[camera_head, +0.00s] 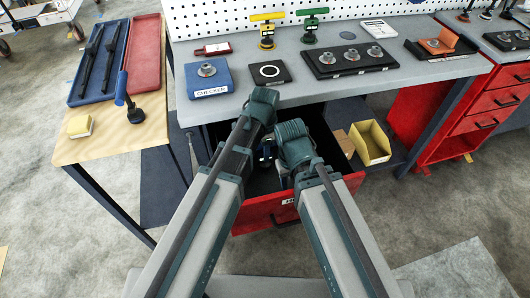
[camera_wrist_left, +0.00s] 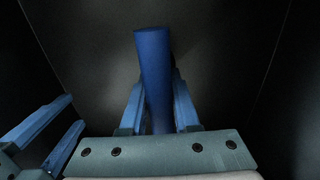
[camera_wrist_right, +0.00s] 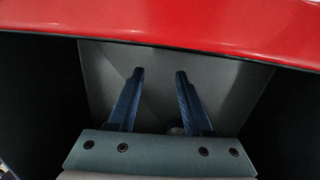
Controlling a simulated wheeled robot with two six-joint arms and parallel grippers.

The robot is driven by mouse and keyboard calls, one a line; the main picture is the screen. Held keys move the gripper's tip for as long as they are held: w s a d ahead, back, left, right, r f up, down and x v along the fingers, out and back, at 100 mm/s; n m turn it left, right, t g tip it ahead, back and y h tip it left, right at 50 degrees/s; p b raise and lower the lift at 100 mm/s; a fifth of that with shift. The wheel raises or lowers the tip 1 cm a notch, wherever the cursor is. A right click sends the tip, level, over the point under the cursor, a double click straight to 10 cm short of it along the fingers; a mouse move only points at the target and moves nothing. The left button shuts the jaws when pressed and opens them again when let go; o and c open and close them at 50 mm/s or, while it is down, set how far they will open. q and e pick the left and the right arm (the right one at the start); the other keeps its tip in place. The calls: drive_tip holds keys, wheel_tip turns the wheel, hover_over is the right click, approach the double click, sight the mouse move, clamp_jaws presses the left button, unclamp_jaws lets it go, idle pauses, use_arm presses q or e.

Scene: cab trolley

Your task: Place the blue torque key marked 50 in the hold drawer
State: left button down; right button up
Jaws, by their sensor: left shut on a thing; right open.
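In the left wrist view a blue key with a round shaft (camera_wrist_left: 153,75) stands between the fingers of my left gripper (camera_wrist_left: 158,115), which is shut on it. Its mark is not visible. In the head view my left gripper (camera_head: 265,157) reaches down into the open red drawer (camera_head: 338,198), whose front label is mostly hidden by my right arm. Dark drawer walls surround the key. My right gripper (camera_wrist_right: 160,95) is open and empty, also low at the drawer, with the red drawer front across the top of the right wrist view.
Another blue-handled tool (camera_head: 121,88) rests on the wooden side table (camera_head: 150,125). Yellow (camera_head: 266,32) and green (camera_head: 310,25) keys stand on the grey bench (camera_head: 225,110). A blue CHECKER block (camera_head: 208,78) is near the bench's left end. A yellow bin (camera_head: 371,145) sits right of the drawer.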

use_arm(q)
drive_tip(key=shift+f, duration=0.15)
use_arm(e)
drive_tip(key=shift+f, duration=0.2)
use_arm(q)
drive_tip(key=c, duration=0.6)
unclamp_jaws()
drive_tip(key=shift+c, duration=0.2)
use_arm(e)
drive_tip(key=shift+r, duration=0.15)
use_arm(q)
wheel_tip(320, 180, up, 12)
drive_tip(key=p, duration=1.2)
drive_tip(key=shift+r, duration=0.25)
use_arm(e)
wheel_tip(320, 180, up, 12)
use_arm(q)
drive_tip(key=shift+a+f, duration=0.1)
